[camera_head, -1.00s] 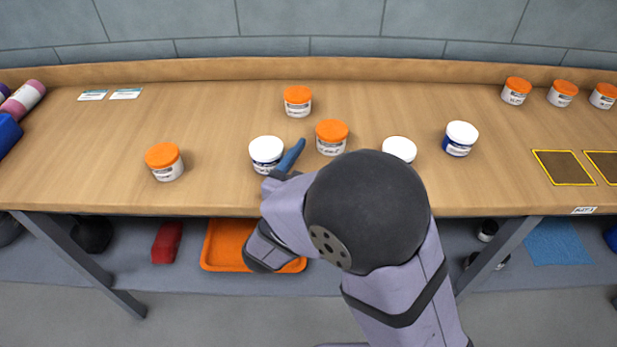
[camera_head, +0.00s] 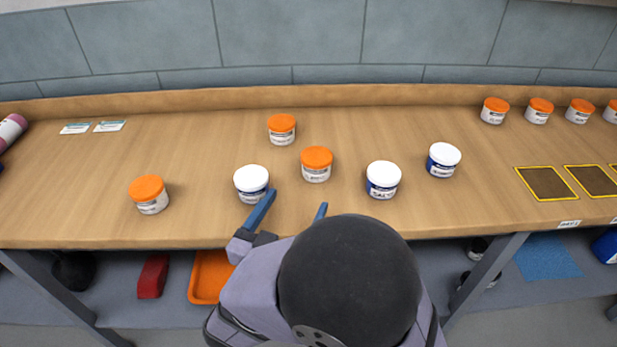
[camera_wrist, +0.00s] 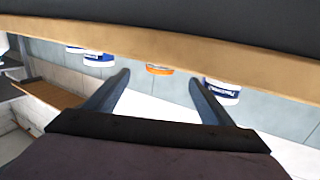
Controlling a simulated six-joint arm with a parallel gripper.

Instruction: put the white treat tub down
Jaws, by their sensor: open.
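Three tubs with white lids and blue-and-white labels stand upright on the wooden bench. One white treat tub (camera_head: 251,183) is at the left, another (camera_head: 382,180) is at the centre right, and a third (camera_head: 443,160) is farther right and back. I cannot tell which one the task means. My gripper (camera_head: 297,204) is open and empty near the bench's front edge, its left finger just in front of the left white-lidded tub. In the wrist view the fingers (camera_wrist: 160,78) are spread with nothing between them, and a blue-labelled tub (camera_wrist: 222,92) shows beyond the right finger.
Orange-lidded tubs stand at the left (camera_head: 149,194), back (camera_head: 282,129) and middle (camera_head: 316,164), and several more in a back-right row (camera_head: 495,110). Yellow-edged dark squares (camera_head: 546,183) lie at the right. Two cards (camera_head: 108,126) lie back left. The bench (camera_head: 200,150) has free room between tubs.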

